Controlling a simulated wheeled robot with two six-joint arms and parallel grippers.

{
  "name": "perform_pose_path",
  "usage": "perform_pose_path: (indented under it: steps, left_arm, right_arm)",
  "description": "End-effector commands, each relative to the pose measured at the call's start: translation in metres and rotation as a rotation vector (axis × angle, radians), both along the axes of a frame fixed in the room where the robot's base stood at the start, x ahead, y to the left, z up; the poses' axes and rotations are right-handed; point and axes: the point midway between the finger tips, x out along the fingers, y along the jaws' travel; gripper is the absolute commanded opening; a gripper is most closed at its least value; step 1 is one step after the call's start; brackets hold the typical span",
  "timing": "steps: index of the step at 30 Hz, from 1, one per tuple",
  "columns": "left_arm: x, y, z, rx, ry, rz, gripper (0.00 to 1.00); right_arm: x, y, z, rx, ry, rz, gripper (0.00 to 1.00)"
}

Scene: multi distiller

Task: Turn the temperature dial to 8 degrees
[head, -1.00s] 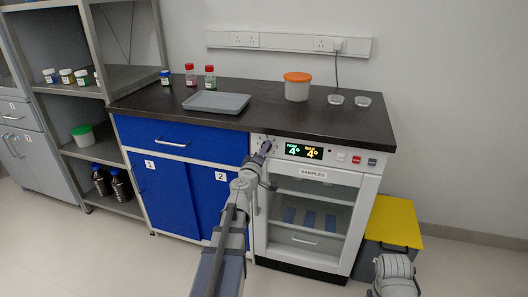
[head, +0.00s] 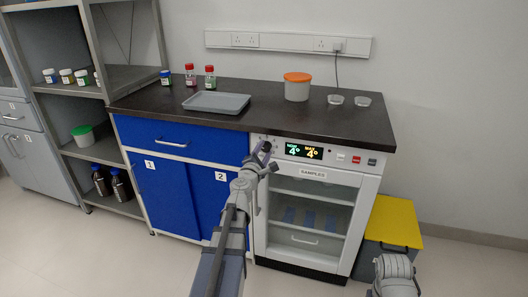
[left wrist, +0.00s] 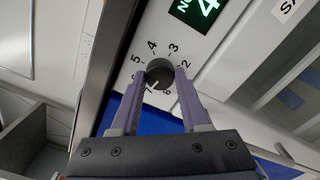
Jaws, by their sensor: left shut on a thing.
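The black round temperature dial (left wrist: 159,71) is on the white front panel of the fridge, with numbers printed around it. It also shows in the head view (head: 267,146), left of the display (head: 304,151). The display reads 4° under both NOW and MAX. My left gripper (left wrist: 160,82) is shut on the dial, one purple finger on each side. A pale mark shows on the dial's lower left in the wrist view; its exact setting is hard to read. In the head view my left gripper (head: 259,155) partly hides the dial area. My right gripper is out of view.
The fridge (head: 367,189) has a glass door labelled SAMPLES below the panel. A blue cabinet (head: 160,185) stands to its left. The dark worktop (head: 270,117) above carries a grey tray (head: 217,102) and an orange-lidded tub (head: 297,88). A yellow-topped bin (head: 395,222) stands at the right.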

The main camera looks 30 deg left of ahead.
Motion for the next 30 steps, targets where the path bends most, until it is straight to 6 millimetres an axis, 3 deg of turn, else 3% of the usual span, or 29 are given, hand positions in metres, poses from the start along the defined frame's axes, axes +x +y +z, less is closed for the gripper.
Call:
perform_pose_path:
  steps: [18, 30]
  left_arm:
    - [-0.0007, 0.0002, -0.0004, -0.563, -0.135, 0.001, 0.00]
    - [-0.0008, 0.0000, -0.0004, -0.847, -0.204, 0.001, 0.00]
  right_arm:
    - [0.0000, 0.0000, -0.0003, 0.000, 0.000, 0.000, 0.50]
    - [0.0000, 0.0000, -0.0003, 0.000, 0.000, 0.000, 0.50]
